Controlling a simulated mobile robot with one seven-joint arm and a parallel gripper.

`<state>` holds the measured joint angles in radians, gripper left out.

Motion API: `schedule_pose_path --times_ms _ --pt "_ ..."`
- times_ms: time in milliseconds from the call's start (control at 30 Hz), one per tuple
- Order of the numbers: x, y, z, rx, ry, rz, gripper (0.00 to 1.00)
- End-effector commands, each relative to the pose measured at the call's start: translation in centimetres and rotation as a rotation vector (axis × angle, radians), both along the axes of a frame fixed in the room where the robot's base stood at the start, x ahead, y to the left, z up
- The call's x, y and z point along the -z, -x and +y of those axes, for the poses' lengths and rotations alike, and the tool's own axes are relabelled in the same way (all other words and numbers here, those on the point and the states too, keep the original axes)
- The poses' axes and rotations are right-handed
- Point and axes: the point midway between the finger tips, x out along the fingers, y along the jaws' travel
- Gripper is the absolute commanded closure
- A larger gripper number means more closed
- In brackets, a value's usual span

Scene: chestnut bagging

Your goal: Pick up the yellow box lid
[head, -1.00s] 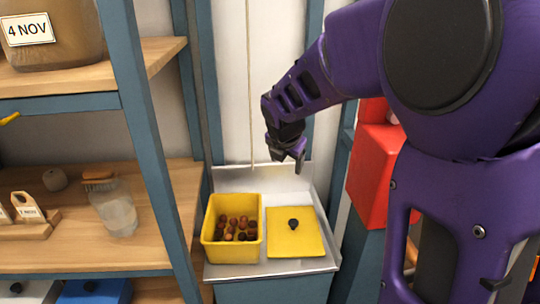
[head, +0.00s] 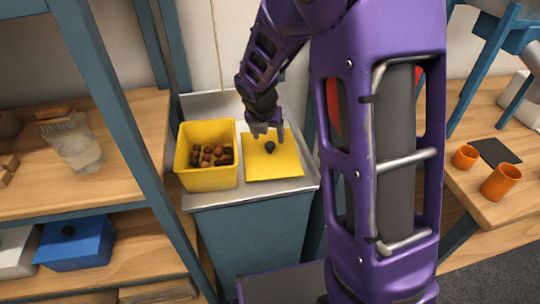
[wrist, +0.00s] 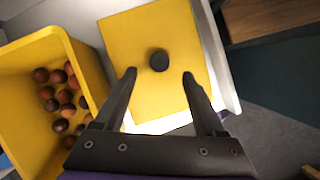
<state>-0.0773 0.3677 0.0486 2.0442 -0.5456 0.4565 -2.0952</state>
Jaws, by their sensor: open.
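The yellow box lid (head: 284,164) lies flat on the metal-topped stand, with a dark round knob (head: 270,147) in its middle. It also shows in the wrist view (wrist: 150,95), where the knob (wrist: 159,61) sits ahead of and between my fingertips. My gripper (head: 266,132) is open and empty above the lid's far part; in the wrist view its fingers (wrist: 160,75) straddle the line to the knob without visibly gripping it. The yellow box (head: 208,181), holding several brown chestnuts (head: 212,155), stands open just left of the lid.
A wooden table at right holds two orange cups (head: 501,182) and a dark mat (head: 497,151). A thin cord (head: 218,45) hangs behind the stand.

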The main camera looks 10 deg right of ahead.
Motion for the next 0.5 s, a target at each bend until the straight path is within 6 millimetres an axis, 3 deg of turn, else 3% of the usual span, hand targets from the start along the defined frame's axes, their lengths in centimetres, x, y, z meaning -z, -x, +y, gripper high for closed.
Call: schedule_pose_path --times_ms 367,500 --pt "4.3 -1.6 -0.7 -0.001 0.001 0.002 0.28" --pt "4.8 -1.9 -0.9 -0.001 0.001 0.001 0.28"
